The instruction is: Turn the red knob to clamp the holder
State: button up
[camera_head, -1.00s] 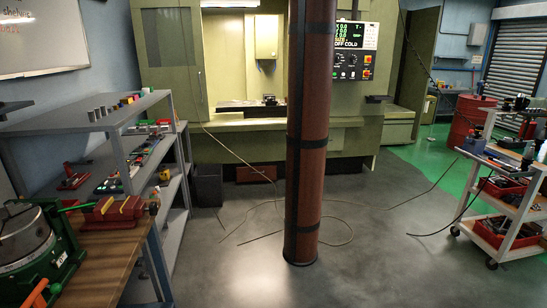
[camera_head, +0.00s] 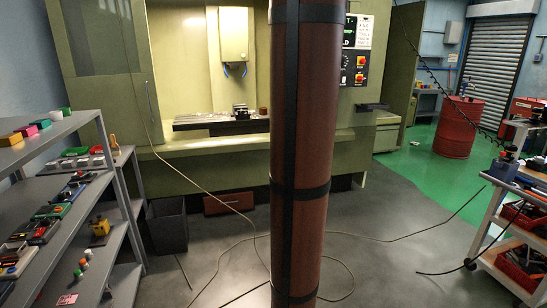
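The tooling cart (camera_head: 495,208) stands at the right edge, cut off by the frame. A blue fixture (camera_head: 504,166) with a dark top sits on its upper shelf and may be the holder. I cannot make out a red knob on it at this size. My gripper is not in view.
A brown pillar with black bands (camera_head: 300,150) stands close in front, slightly right of centre. Grey shelves (camera_head: 118,185) line the left. A green machine (camera_head: 105,110) fills the back. A red drum (camera_head: 458,127) is behind the cart. Cables (camera_head: 405,238) cross the open floor.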

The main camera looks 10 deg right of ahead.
aim_at(501, 153)
jog(key=i+z, duration=0.3)
jog(key=i, duration=0.15)
jog(key=i+z, duration=0.35)
jog(key=i+j+z, duration=0.3)
jog(key=i, duration=0.25)
jog(key=i+l+z, duration=0.15)
jog(key=i+z, duration=0.55)
jog(key=z, duration=0.25)
jog(key=i+l+u, duration=0.1)
jog(key=i, duration=0.3)
jog(key=i+l+u, duration=0.15)
jog(key=i, duration=0.25)
jog(key=i+l+u, duration=0.4)
jog(key=i+j, duration=0.05)
jog(key=i, duration=0.1)
